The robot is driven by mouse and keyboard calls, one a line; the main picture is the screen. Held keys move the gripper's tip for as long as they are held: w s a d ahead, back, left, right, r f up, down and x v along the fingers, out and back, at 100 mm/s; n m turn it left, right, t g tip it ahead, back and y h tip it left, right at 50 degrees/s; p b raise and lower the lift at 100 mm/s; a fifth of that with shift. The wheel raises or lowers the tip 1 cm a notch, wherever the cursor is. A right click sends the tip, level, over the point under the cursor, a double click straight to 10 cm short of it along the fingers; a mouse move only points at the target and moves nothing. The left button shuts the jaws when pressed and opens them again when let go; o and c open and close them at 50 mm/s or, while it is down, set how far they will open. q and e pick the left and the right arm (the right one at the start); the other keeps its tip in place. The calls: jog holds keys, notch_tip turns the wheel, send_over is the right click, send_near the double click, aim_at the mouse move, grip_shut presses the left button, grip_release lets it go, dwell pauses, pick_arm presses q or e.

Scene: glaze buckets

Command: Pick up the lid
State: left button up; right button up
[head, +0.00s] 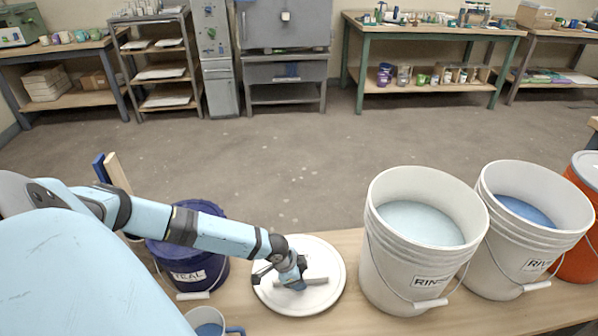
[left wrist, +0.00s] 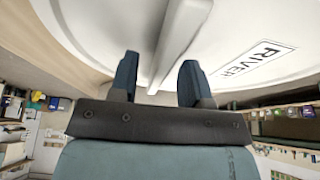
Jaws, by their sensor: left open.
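The round white lid (head: 330,262) lies flat on the wooden table, between the dark blue TEAL bucket and the white RINSE bucket. A raised bar handle (head: 316,282) crosses its middle. In the left wrist view the lid (left wrist: 265,35) carries a RIVER label (left wrist: 258,60). My left gripper (head: 292,284) is over the lid's middle, pointing down. In the left wrist view its two fingers (left wrist: 158,76) are apart, one on each side of the bar handle (left wrist: 178,40). It is open and not closed on the handle. My right gripper is not in view.
The white RINSE bucket (head: 390,270) stands right of the lid, then the open RIVER bucket (head: 505,262) with blue glaze and an orange bucket (head: 578,258). The TEAL bucket (head: 205,272) is left, partly behind my arm.

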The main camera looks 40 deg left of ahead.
pick_arm(q)
grip_shut()
dwell(0.4)
